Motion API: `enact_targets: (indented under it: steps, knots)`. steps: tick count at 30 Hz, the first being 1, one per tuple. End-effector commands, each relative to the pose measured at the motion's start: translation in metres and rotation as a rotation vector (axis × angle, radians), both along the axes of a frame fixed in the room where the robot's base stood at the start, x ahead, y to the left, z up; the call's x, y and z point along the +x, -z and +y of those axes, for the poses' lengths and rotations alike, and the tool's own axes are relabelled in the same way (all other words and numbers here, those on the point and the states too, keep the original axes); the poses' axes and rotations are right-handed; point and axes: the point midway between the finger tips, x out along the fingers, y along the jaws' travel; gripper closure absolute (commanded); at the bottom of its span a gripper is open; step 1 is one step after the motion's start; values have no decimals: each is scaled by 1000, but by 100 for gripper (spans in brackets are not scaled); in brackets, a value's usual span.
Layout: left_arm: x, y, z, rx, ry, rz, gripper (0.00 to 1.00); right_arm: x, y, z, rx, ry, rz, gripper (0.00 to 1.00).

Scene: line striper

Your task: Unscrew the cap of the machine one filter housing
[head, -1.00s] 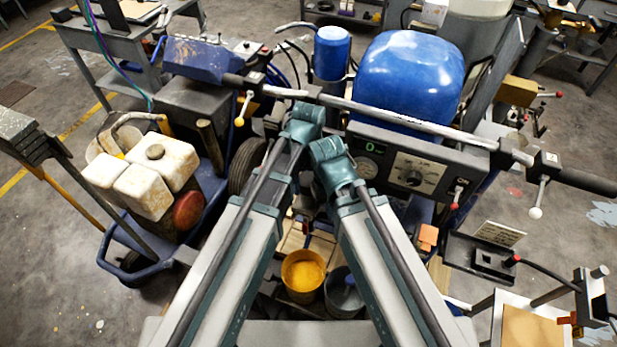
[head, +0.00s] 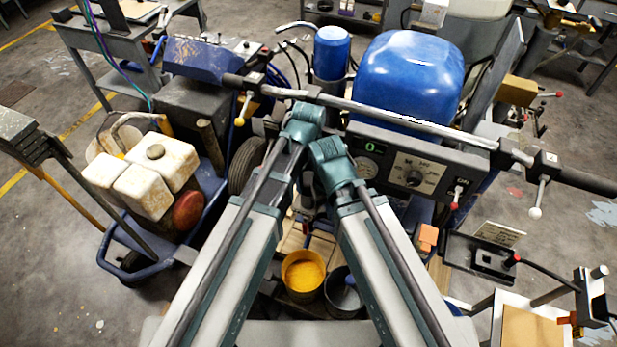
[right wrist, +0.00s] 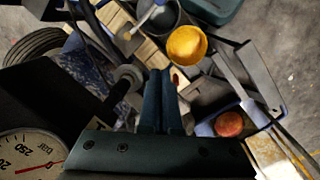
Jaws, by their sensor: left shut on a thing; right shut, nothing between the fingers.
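The machine (head: 400,165) has a blue tank, a control panel and a long handlebar. Its filter housing and cap are not clearly visible; my arms cover the area below the panel. My left gripper (head: 306,200) is mostly hidden between my arm links at the machine's front. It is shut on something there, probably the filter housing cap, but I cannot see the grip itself. My right gripper (right wrist: 159,75) is shut and empty in the right wrist view, its fingers above the machine's lower deck. A dark grey round part (right wrist: 128,77) is just left of its fingers.
A yellow paint bucket (head: 303,271) and a dark bucket (head: 343,290) stand below my arms. A cart (head: 130,255) with white jugs is on the left. A pressure gauge (right wrist: 30,155) is close beside my right gripper. Open floor lies at far left.

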Motion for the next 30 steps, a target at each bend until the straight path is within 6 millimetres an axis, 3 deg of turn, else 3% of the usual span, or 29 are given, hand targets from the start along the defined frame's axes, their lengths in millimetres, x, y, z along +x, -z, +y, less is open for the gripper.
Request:
enact_targets:
  steps: [7,20,30]
  knots:
    - [0,0,0,0,-280,0,94,0,0,0,0,0,0,100]
    - [0,0,0,0,-360,0,94,0,0,0,0,0,0,100]
    - [0,0,0,0,-703,0,94,0,0,0,0,0,0,100]
